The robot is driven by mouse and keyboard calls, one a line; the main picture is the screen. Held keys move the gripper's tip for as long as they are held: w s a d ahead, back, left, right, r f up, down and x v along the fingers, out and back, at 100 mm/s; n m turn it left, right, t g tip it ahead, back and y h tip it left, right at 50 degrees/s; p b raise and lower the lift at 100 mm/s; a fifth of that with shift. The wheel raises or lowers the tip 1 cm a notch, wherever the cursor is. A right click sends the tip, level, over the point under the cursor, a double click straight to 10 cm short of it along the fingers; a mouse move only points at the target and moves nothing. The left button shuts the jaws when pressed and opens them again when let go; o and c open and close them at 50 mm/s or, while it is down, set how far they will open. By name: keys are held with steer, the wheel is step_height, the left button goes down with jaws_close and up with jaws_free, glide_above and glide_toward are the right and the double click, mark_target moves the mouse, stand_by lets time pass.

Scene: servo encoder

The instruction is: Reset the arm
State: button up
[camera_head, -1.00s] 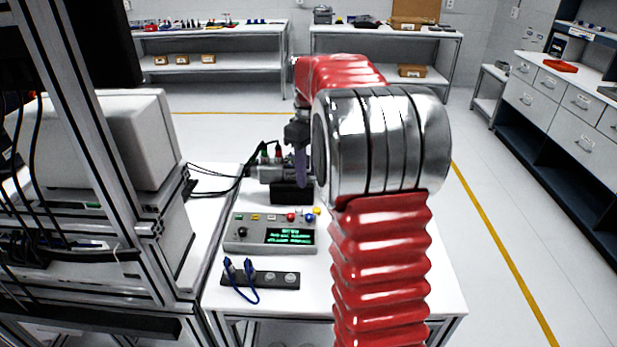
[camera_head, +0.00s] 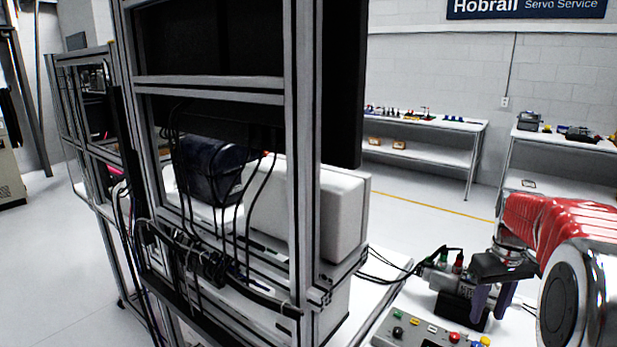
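My red and silver arm (camera_head: 560,225) comes in from the right edge and bends down toward the bench. My gripper (camera_head: 491,302) hangs at its end with two purple-grey fingers spread apart and nothing visible between them. It is just right of a grey servo motor (camera_head: 440,279) with red and green connectors, which sits on a black block (camera_head: 462,311). I cannot tell whether a finger touches the block. The lower part of my arm is outside the view.
A control box (camera_head: 405,334) with coloured buttons is cut off at the bottom edge. A metal rack (camera_head: 303,180) with hanging cables and a white housing (camera_head: 345,215) fills the middle left. Benches (camera_head: 440,125) stand along the back wall. Open floor (camera_head: 420,212) lies between.

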steer(key=s+a+r+t, duration=0.2)
steer(key=s+a, duration=0.9)
steer(key=a, duration=0.1)
steer(key=s+a+r+t, duration=0.2)
steer(key=s+a+t, duration=0.1)
steer(key=s+a, duration=0.8)
steer(key=shift+s+a+m, duration=0.15)
steer(key=shift+a+m, duration=0.25)
steer(key=shift+a, duration=0.6)
steer(key=shift+r, duration=0.1)
